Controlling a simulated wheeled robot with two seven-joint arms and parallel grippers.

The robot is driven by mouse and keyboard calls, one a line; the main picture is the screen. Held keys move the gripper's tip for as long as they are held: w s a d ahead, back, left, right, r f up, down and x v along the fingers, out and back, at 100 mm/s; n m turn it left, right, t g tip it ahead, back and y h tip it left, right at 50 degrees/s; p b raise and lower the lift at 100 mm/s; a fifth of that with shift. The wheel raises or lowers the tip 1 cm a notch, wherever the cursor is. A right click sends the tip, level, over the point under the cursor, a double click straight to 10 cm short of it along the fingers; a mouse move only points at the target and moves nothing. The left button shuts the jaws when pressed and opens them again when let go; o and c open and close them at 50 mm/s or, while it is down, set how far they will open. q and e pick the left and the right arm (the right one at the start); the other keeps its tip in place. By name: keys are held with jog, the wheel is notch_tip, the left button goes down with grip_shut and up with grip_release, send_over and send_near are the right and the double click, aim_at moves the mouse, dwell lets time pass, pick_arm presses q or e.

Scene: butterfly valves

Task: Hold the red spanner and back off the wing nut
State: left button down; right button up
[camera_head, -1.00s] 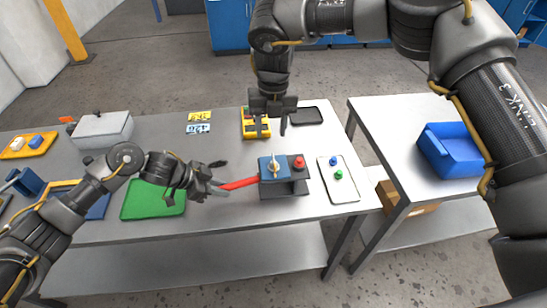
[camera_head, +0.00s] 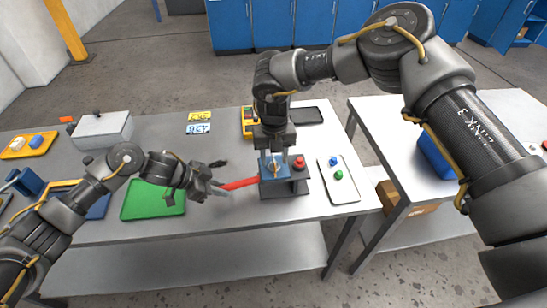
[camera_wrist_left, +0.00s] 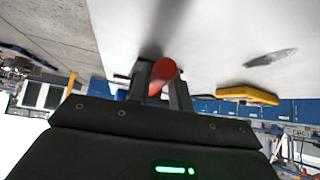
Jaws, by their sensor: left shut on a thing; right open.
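The red spanner (camera_head: 240,184) lies level, reaching from my left gripper to the blue block (camera_head: 266,160) of the valve fixture. My left gripper (camera_head: 217,189) is shut on its left end; the red handle (camera_wrist_left: 163,72) also shows between the fingers in the left wrist view. The wing nut (camera_head: 273,165) is a small pale, brassy piece on the blue block. My right gripper (camera_head: 274,152) points down right over the block, open, its fingertips close around or just above the wing nut; I cannot tell if they touch it.
A white tray (camera_head: 339,196) with a blue and a green piece lies to the right. A yellow case (camera_head: 248,122) stands behind.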

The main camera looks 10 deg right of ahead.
jog(key=shift+f, duration=0.3)
jog(key=shift+c, duration=0.4)
